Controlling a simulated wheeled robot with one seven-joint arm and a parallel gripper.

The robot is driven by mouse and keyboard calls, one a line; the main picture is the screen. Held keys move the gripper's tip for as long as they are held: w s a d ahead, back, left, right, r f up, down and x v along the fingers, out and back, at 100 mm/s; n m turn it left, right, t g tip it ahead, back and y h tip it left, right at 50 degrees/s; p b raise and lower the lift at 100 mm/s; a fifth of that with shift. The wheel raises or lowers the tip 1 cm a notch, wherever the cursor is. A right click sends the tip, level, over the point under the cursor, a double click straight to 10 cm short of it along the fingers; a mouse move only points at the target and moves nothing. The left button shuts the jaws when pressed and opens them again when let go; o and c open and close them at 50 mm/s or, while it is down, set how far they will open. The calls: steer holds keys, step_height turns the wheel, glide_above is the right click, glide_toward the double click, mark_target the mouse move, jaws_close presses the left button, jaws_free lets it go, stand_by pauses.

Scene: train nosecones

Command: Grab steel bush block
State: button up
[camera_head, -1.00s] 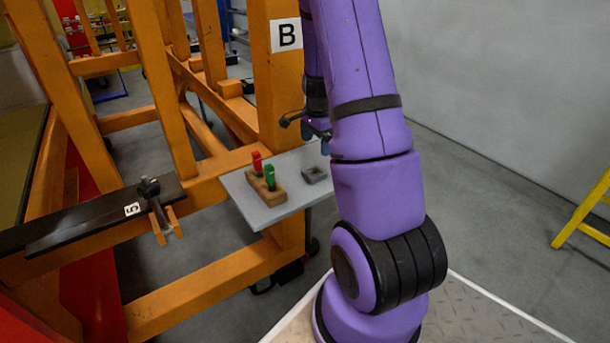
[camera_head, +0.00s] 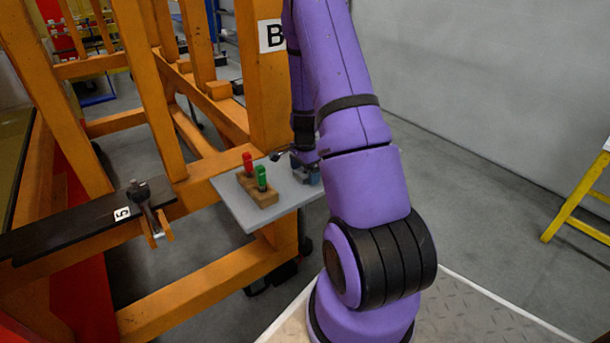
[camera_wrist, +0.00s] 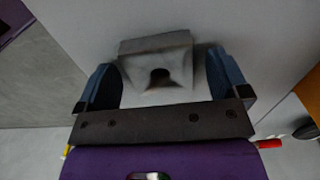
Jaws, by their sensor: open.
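The steel bush block (camera_wrist: 157,62) is a grey metal block with a dark hole, on the grey shelf, in the wrist view. My gripper (camera_wrist: 163,78) is open, with one blue finger on each side of the block. A narrow gap shows beside each finger; I cannot tell whether either finger touches it. In the head view my gripper (camera_head: 306,172) is low over the right end of the shelf (camera_head: 232,208), and it and my arm hide the block.
A wooden holder (camera_head: 259,196) with a red-topped and a green-topped piece stands on the shelf, left of my gripper. An orange frame post (camera_head: 268,100) marked B rises behind the shelf. A black rail (camera_head: 80,222) lies at left. A yellow stand (camera_head: 575,200) is at far right.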

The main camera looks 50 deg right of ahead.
steer(key=c, duration=1.3)
steer(key=shift+o, duration=0.2)
steer(key=shift+r, duration=0.1)
